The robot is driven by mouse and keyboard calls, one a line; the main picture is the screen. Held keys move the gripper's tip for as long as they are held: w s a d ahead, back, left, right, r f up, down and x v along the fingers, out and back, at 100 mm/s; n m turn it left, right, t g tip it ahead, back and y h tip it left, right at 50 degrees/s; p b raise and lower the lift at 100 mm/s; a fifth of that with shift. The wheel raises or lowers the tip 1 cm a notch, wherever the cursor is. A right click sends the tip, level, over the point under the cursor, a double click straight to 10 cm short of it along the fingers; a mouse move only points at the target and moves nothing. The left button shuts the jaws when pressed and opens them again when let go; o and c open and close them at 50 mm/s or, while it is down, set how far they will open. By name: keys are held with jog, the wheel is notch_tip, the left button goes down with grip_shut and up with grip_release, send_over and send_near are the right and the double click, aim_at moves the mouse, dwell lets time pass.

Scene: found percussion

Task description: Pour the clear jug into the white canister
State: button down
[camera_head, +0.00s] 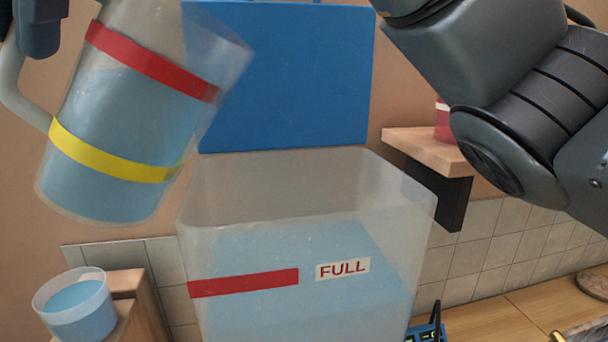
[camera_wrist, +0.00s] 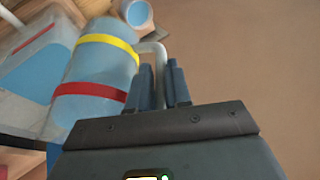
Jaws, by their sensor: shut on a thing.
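The clear jug (camera_head: 125,120) has a red band, a yellow band and blue liquid inside. It hangs tilted, its mouth leaning right toward the canister, above and left of it. No stream shows. The white canister (camera_head: 310,205) is a translucent square tub with a red stripe and a FULL label. It holds blue liquid; whether its level is at the stripe is hard to tell. My gripper (camera_wrist: 162,78) is shut on the jug's handle (camera_wrist: 158,52), with the jug (camera_wrist: 95,75) to its left in the wrist view. The head view shows only part of my gripper, at top left.
A small cup of blue liquid (camera_head: 77,308) stands on a wooden ledge (camera_head: 130,290) at lower left. A blue panel (camera_head: 285,75) is behind the canister. A wooden wall shelf (camera_head: 425,148) with a red item (camera_head: 442,120) is at right. A wooden counter (camera_head: 535,300) lies lower right.

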aim_at(89, 34)
jog(key=shift+w+d+r+g+y, duration=0.2)
jog(key=shift+d+r+y, duration=0.1)
jog(key=shift+d+y, duration=0.2)
jog(key=shift+w+d+r+g+y, duration=0.1)
jog(key=shift+w+d+r+y, duration=0.15)
jog(key=shift+d+y, duration=0.25)
jog(key=shift+d+r+m, duration=0.1)
jog(key=shift+d+m, duration=0.1)
jog(key=shift+m, duration=0.1)
jog(key=shift+w+d+f+g+y, duration=0.15)
jog(key=shift+d+f+y, duration=0.15)
jog(key=shift+y, duration=0.25)
jog(key=shift+w+d+f+g+y, duration=0.1)
jog(key=shift+d+f+g+y, duration=0.15)
jog(key=shift+y, duration=0.3)
dwell(0.9)
jog(key=shift+w+d+r+m+y+b, duration=0.15)
jog(key=shift+d+m+y+b, duration=0.1)
jog(key=shift+d+y+b, duration=0.2)
jog(key=shift+w+d+r+m+y+b, duration=0.15)
jog(key=shift+d+m+y+b, duration=0.15)
jog(key=shift+y+b, duration=0.2)
dwell(1.8)
jog(key=shift+w+d+g+y, duration=0.25)
jog(key=shift+d+g+y, duration=0.05)
jog(key=shift+d+y, duration=0.45)
dwell(1.3)
